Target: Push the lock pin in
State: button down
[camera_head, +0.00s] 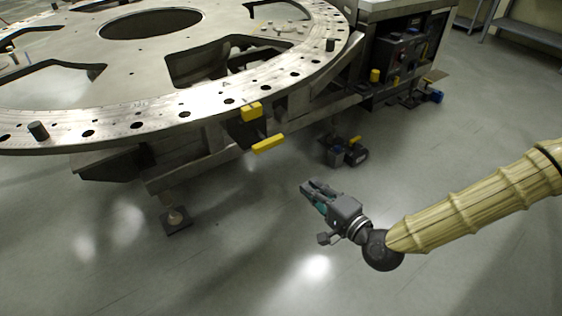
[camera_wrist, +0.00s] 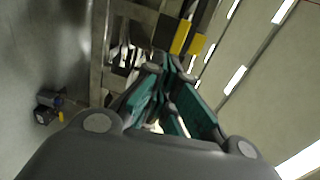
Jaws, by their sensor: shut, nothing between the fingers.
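The turret plate (camera_head: 150,112) is a large round metal disc with holes along its rim, filling the upper left of the head view. At its near rim are a yellow block (camera_head: 251,112) and, just below it, a yellow bar (camera_head: 268,144). Two yellow parts also show in the wrist view (camera_wrist: 181,37), beyond the fingertips. I cannot tell which of them is the lock pin. My gripper (camera_head: 309,187) is shut and empty, in free air to the lower right of the yellow bar and apart from it. Its fingers (camera_wrist: 166,66) come together in the wrist view.
Short dark pegs (camera_head: 38,131) stand on the plate's rim. A support foot (camera_head: 175,219) stands on the floor under the plate. A dark device (camera_head: 346,151) lies on the floor beyond my gripper. A machine cabinet (camera_head: 405,45) stands behind. The near floor is clear.

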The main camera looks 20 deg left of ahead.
aim_at(275, 144)
jog(key=shift+w+a+r+t+y, duration=0.15)
jog(key=shift+w+r+y, duration=0.1)
jog(key=shift+r, duration=0.4)
jog(key=shift+w+a+r+t+y, duration=0.1)
jog(key=shift+w+r+t+y, duration=0.1)
jog(key=shift+r, duration=0.4)
jog(key=x, duration=1.4)
jog(key=shift+f, duration=0.15)
jog(key=shift+w, duration=0.1)
